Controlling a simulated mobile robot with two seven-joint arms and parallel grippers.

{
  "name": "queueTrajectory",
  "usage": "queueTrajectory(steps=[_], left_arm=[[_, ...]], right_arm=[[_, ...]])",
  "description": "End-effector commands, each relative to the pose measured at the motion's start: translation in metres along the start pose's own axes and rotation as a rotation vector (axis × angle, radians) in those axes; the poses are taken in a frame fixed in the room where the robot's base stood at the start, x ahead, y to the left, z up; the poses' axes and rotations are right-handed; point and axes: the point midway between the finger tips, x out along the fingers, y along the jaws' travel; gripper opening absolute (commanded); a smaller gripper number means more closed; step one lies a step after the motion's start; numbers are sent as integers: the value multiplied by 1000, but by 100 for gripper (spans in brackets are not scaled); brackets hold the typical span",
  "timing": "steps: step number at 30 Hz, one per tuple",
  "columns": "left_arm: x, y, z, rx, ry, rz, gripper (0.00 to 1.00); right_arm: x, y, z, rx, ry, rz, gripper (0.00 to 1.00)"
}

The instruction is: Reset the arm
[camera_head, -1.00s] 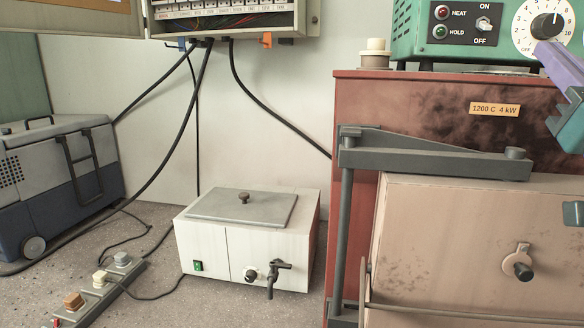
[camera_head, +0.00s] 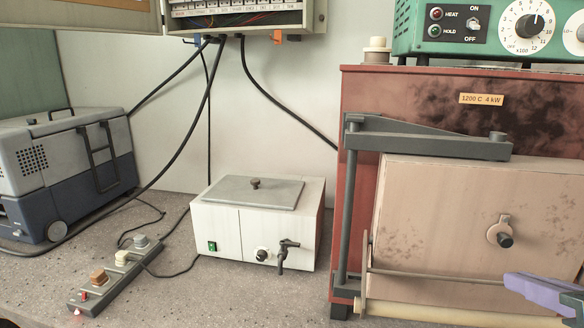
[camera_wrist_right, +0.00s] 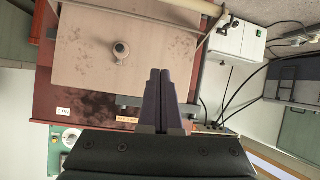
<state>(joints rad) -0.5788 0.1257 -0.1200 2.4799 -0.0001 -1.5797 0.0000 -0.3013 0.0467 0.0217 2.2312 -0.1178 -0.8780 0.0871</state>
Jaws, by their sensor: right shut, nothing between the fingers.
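My right gripper (camera_head: 532,288) shows at the lower right of the head view, in front of the red kiln (camera_head: 360,95) and low by its tan door (camera_head: 440,215). Only its purple fingers and a bit of grey show there. In the right wrist view my right gripper (camera_wrist_right: 160,75) has its two dark fingers together, with nothing between them. The kiln door and its round knob (camera_wrist_right: 121,50) appear beyond the fingers. My left gripper is in neither view.
A white water bath (camera_head: 225,235) stands left of the kiln. A power strip (camera_head: 110,280) and a blue-grey case (camera_head: 65,170) are further left. A green controller (camera_head: 460,40) sits on the kiln. A pale horizontal bar (camera_head: 440,314) runs below the door.

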Motion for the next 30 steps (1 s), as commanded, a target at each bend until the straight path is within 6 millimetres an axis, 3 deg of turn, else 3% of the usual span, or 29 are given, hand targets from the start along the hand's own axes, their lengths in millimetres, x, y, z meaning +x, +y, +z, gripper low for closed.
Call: queueTrajectory(steps=[1, 3, 9, 10, 12, 17, 30], left_arm=[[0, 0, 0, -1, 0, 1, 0], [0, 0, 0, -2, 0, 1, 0], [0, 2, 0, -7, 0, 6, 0], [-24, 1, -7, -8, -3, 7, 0], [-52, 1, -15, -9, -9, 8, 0], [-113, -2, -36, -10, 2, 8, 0], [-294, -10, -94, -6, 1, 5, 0]], right_arm=[[-15, -10, 34, -27, -132, -34, 0], [-39, -22, 75, -64, -310, -81, 0], [-129, -43, 164, -178, -748, -217, 0], [-139, -41, 140, -177, -743, -215, 0], [-152, -38, 112, -174, -735, -211, 0], [-181, -32, 58, -172, -734, -209, 0], [-273, -16, -108, -171, -733, -207, 0]])
